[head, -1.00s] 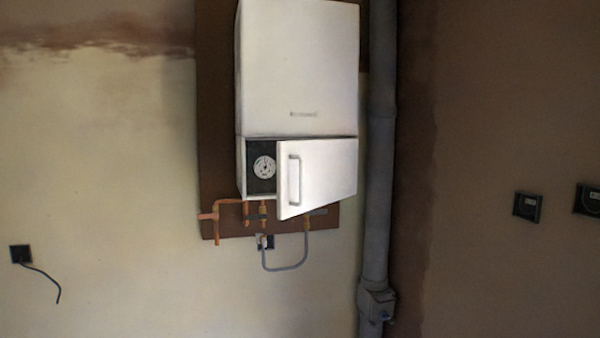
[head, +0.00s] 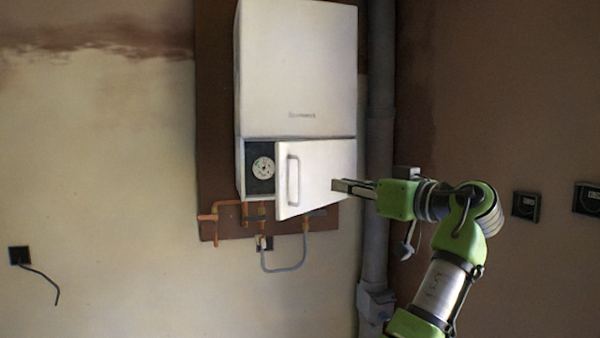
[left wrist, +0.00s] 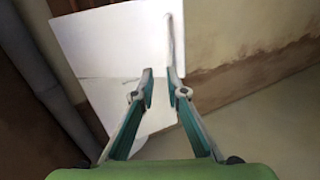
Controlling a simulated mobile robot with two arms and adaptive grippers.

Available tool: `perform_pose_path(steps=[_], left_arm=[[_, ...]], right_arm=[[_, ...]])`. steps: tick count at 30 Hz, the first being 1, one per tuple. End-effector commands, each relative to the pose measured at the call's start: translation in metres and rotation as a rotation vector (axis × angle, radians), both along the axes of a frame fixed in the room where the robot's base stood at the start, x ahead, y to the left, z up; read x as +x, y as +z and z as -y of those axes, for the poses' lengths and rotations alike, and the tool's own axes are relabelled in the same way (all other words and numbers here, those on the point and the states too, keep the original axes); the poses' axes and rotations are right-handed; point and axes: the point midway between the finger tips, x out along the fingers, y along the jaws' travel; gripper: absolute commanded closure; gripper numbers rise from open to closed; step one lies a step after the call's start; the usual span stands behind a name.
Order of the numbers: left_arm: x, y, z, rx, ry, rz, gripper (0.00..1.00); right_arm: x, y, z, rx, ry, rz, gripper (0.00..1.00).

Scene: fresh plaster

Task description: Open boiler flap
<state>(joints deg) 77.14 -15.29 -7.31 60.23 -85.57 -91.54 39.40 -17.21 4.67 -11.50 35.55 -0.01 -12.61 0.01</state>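The white boiler (head: 296,70) hangs on a dark board. Its lower flap (head: 325,165) stands partly open, hinged at its right side, with its left edge swung out. A vertical bar handle (head: 293,180) is near that free edge. A round gauge (head: 263,168) shows in the opening to its left. My left gripper (head: 338,186) is in front of the flap's right part, right of the handle; I cannot tell if it touches. In the left wrist view the flap (left wrist: 110,40) and handle (left wrist: 170,45) lie beyond my parted, empty fingers (left wrist: 160,78). My right gripper is out of view.
A grey vertical pipe (head: 377,140) runs close to the boiler's right side. Copper pipes (head: 228,204) and a grey hose (head: 285,270) hang below it. The wall (head: 110,180) to the left is clear except for a socket with a loose cable (head: 20,256).

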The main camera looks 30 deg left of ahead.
Motion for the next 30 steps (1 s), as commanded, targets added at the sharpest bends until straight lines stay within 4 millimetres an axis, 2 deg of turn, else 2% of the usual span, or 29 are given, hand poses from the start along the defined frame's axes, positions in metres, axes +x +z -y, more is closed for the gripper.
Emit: perform_pose_path(steps=[2, 5, 11, 21, 27, 30], left_arm=[[-0.012, 0.015, -0.001, -0.009, 0.025, 0.040, 0.87], [-0.015, 0.021, -0.006, -0.012, 0.037, 0.055, 0.87], [-0.006, 0.023, -0.036, -0.011, 0.039, 0.051, 0.87], [0.015, 0.023, -0.104, -0.010, 0.036, 0.048, 0.87], [0.022, 0.020, -0.126, -0.010, 0.035, 0.047, 0.87], [0.024, 0.020, -0.131, -0.009, 0.033, 0.048, 0.87]], right_arm=[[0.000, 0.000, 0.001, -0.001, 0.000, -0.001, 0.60], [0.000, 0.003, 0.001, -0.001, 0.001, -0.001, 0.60], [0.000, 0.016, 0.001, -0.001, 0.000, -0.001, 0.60], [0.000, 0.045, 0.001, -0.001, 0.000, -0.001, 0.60], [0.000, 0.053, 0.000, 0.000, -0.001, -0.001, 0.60], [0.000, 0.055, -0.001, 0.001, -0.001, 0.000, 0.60]])
